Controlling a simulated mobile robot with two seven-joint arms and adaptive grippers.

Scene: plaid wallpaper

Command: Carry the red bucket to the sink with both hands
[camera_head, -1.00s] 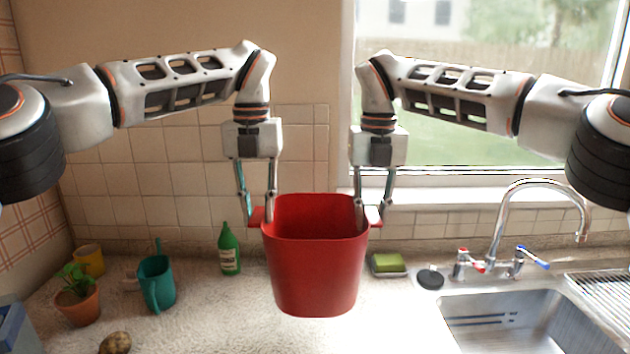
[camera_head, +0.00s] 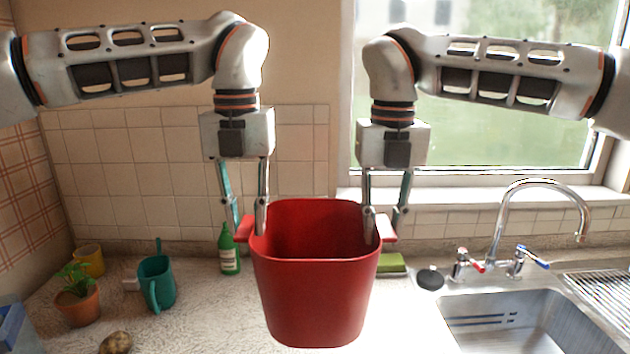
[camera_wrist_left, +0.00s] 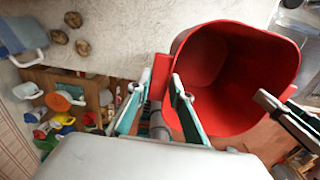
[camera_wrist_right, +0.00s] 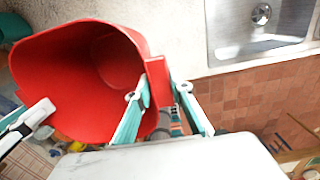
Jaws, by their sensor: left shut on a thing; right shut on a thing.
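The red bucket (camera_head: 315,300) hangs upright in the middle of the head view, held between my two grippers. My left gripper (camera_head: 249,228) is shut on the bucket's left handle tab. My right gripper (camera_head: 384,232) is shut on its right handle tab. The bucket looks empty in the left wrist view (camera_wrist_left: 225,80) and the right wrist view (camera_wrist_right: 85,80). The steel sink (camera_head: 520,325) is at the right of the head view, to the right of the bucket. It also shows in the right wrist view (camera_wrist_right: 255,30).
A curved faucet (camera_head: 510,195) with red and blue handles stands behind the sink. A green bottle (camera_head: 229,252), teal watering can (camera_head: 157,283), potted plant (camera_head: 78,300) and yellow cup (camera_head: 90,260) stand left. A green sponge (camera_head: 392,264) is partly hidden behind the bucket. A drying rack (camera_head: 605,290) is far right.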

